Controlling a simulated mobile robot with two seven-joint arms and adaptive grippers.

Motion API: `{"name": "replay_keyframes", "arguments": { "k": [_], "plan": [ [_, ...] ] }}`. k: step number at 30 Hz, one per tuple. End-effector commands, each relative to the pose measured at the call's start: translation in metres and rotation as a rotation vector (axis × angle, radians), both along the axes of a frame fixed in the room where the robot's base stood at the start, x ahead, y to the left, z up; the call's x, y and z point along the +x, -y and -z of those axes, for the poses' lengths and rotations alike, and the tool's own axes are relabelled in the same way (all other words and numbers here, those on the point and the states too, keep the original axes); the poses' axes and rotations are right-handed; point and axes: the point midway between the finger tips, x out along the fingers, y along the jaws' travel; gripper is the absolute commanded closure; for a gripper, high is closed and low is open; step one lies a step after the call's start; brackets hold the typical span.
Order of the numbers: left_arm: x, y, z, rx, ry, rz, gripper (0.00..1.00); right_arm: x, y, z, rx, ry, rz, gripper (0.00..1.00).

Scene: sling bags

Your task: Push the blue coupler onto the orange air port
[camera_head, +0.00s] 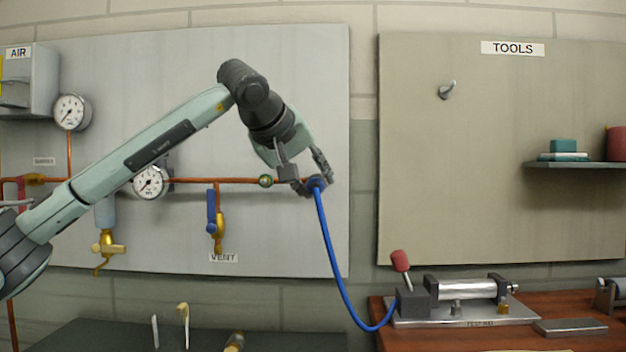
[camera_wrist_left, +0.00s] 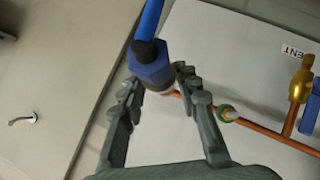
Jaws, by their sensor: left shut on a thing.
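The blue coupler (camera_head: 317,183) is between the fingers of my left gripper (camera_head: 312,187), beside the right end of the orange-copper air line (camera_head: 235,181). A short orange stretch of the line (camera_wrist_left: 174,94) shows right beside the nose, partly behind a finger. The port's mouth is hidden, so I cannot tell whether the coupler is seated on it. My right gripper is not in view.
A blue hose (camera_head: 334,270) hangs from the coupler to the test rig (camera_head: 466,322) on the wooden bench (camera_head: 590,345). A green-ringed fitting (camera_head: 266,181), a blue-handled vent valve (camera_head: 213,215) and gauges (camera_head: 149,182) sit along the line. The tools board (camera_head: 470,170) is mostly bare.

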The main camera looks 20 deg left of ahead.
Motion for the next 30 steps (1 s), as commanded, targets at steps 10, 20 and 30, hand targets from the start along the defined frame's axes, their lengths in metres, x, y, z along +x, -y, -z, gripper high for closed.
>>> {"name": "replay_keyframes", "arguments": {
  "k": [10,20,30],
  "plan": [
    [-0.0001,0.0000,-0.0013,0.000,0.001,0.000,1.00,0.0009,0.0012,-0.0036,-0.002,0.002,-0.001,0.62],
    [0.0005,-0.0002,-0.0010,0.000,0.001,0.000,1.00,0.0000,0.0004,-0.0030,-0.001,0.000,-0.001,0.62],
    [0.0079,-0.0019,-0.0016,0.000,0.001,0.000,1.00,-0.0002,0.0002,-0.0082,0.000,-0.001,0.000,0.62]
  ]
}}
